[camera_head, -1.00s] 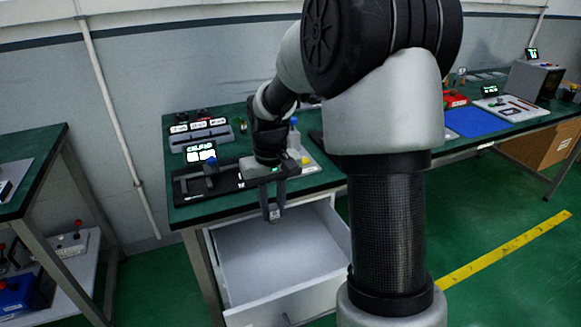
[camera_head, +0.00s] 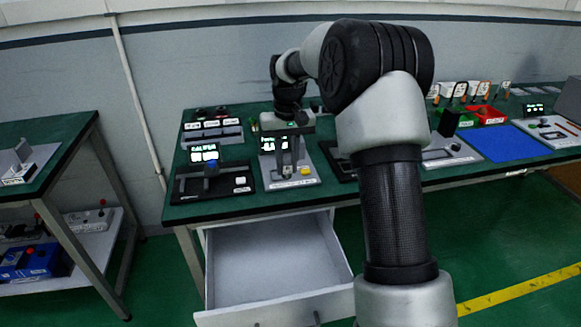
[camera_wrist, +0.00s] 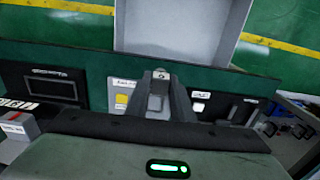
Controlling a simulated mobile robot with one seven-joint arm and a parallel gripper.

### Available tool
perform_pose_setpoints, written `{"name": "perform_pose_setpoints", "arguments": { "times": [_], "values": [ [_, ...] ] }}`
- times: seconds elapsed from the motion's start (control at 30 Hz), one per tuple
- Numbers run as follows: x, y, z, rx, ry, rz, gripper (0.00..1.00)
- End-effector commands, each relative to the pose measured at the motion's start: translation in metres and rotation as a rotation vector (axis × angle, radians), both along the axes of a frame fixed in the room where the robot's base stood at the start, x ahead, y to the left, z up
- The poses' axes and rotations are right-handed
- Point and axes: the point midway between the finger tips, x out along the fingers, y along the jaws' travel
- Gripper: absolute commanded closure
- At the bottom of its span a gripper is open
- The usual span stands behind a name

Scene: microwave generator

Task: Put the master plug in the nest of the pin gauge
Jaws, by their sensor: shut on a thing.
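My gripper (camera_head: 289,171) points down over the light grey plate of the pin gauge (camera_head: 308,182), which has a lit screen at its back and a yellow button at its front right. In the wrist view my gripper (camera_wrist: 161,78) is shut on a small grey piece, the master plug (camera_wrist: 162,75), with a mark on its end. The pin gauge plate also shows in the wrist view (camera_wrist: 113,101), around and behind the fingers. The fingers hide the nest; I cannot tell whether the plug touches it.
A black fixture with a blue knob (camera_head: 211,169) and its screen stand to the left. An open, empty-looking drawer (camera_head: 265,262) juts out below the bench front. A blue mat (camera_head: 515,143) and red bin (camera_head: 486,115) lie farther right. A grey rack (camera_head: 212,135) stands at the back left.

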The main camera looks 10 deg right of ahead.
Motion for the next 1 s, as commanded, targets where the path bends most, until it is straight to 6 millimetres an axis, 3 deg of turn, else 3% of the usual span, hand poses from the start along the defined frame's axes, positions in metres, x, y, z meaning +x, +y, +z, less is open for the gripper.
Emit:
{"name": "perform_pose_setpoints", "arguments": {
  "times": [0.03, 0.2, 0.4, 0.63, 0.9, 1.0],
  "values": [
    [0.020, 0.003, 0.011, 0.004, 0.002, 0.003, 1.00],
    [0.071, 0.001, 0.020, -0.001, 0.003, -0.001, 1.00],
    [0.104, 0.000, 0.020, -0.012, 0.004, -0.006, 1.00],
    [0.115, -0.001, 0.014, -0.020, 0.005, -0.010, 1.00],
    [0.116, -0.001, -0.028, -0.022, 0.004, -0.011, 1.00],
    [0.116, -0.001, -0.035, -0.022, 0.003, -0.011, 1.00]
  ]
}}
